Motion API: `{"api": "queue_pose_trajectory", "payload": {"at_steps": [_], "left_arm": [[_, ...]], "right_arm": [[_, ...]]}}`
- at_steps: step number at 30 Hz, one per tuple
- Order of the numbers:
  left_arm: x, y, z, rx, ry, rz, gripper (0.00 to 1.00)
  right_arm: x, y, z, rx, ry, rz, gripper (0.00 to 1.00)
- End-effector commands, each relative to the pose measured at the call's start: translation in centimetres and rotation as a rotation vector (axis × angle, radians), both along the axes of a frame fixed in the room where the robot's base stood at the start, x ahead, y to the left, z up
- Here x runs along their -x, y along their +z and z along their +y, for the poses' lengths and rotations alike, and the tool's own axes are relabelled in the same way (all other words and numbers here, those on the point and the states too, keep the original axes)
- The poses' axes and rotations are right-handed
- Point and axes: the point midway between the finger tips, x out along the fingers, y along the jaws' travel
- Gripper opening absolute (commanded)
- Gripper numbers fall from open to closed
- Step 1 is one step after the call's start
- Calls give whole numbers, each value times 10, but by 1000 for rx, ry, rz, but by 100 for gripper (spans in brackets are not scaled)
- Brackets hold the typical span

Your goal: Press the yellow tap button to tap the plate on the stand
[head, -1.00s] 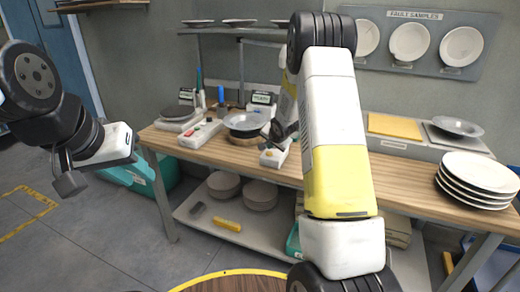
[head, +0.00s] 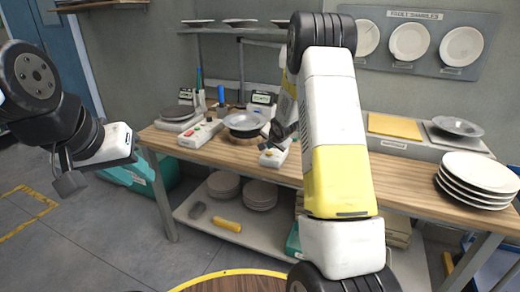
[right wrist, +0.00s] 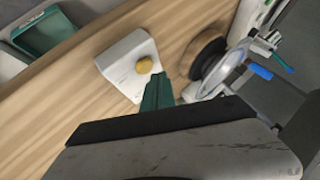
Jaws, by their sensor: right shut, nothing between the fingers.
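The yellow tap button (right wrist: 145,66) sits on a white box (right wrist: 122,62) on the wooden bench. The box also shows in the head view (head: 271,159), where I cannot make out the button clearly. My right gripper (right wrist: 158,88) is shut and empty, its green fingertips beside the button at the box's edge. I cannot tell whether they touch the box. A metal plate (head: 244,120) rests on a round wooden stand (right wrist: 202,54), right of the box in the wrist view. My left gripper (head: 70,183) hangs at the far left, away from the bench; its jaw state is unclear.
A white control box with coloured buttons (head: 200,133) and a scale (head: 180,113) stand at the bench's left. A stack of white plates (head: 478,180), a yellow pad (head: 395,125) and another metal plate (head: 458,126) are at the right.

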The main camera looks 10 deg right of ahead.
Motion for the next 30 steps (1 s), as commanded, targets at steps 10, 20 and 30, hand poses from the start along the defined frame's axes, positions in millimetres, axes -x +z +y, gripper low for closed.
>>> {"api": "queue_pose_trajectory", "payload": {"at_steps": [10,20,30], "left_arm": [[0,0,0,0,0,0,31],[0,0,0,0,0,0,31],[0,0,0,0,0,0,31]], "right_arm": [[0,0,0,0,0,0,0],[0,-9,0,0,0,0,0],[0,-9,0,0,0,0,0]]}}
